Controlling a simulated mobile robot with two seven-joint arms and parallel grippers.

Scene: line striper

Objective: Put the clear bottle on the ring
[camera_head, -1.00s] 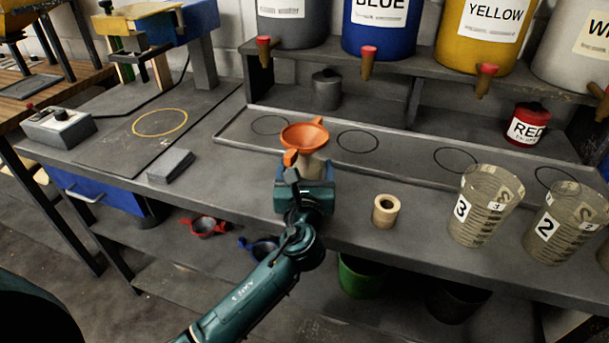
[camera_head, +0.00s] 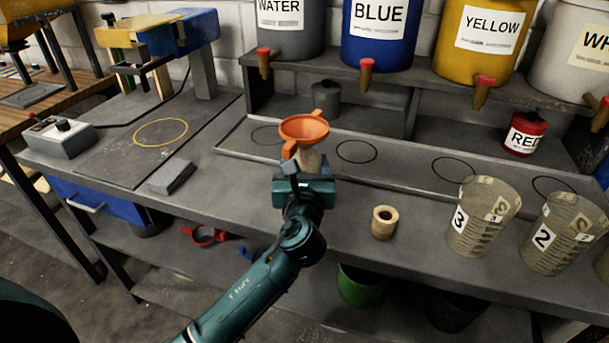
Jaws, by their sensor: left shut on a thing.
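My left gripper (camera_head: 303,184) is shut on the clear bottle (camera_head: 311,160), of which only a small pale part shows above the jaws. An orange funnel (camera_head: 304,129) sits at the top of the bottle. Gripper and bottle are over the bench, in front of the tray with black rings; the gripper hides the bottle's lower part, and I cannot tell its height above the bench. A yellow ring (camera_head: 135,136) is marked on the dark mat at the left, well away from the bottle. Several black rings, one of them bare (camera_head: 338,151), mark the tray. My right gripper is not in view.
Clear numbered cups, 3 (camera_head: 480,222) and 2 (camera_head: 562,240), stand at the right. A tape roll (camera_head: 384,222) stands right of the gripper. A grey block (camera_head: 172,177) and a control box (camera_head: 58,138) lie left. Paint drums with taps, one blue (camera_head: 380,55), overhang the back.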

